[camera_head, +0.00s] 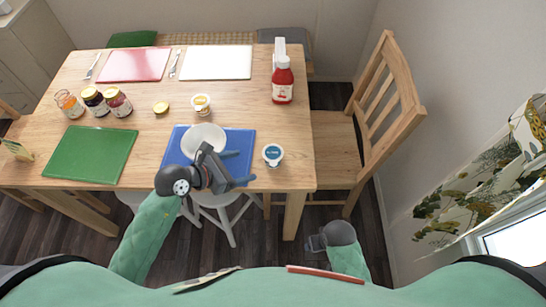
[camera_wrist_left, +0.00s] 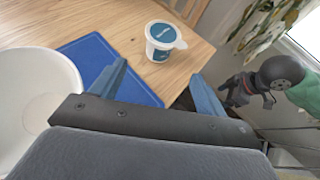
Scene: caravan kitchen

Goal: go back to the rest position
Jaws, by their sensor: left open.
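My left gripper (camera_head: 241,167) is open, with nothing between its fingers, over the right part of the blue mat (camera_head: 243,139) at the table's front. The white bowl (camera_head: 205,136) stands on that mat, just behind and left of the gripper.
The tub (camera_head: 273,154) stands right of the blue mat. A wooden chair (camera_head: 385,95) stands at the right, and a white stool (camera_head: 225,207) under the front edge.

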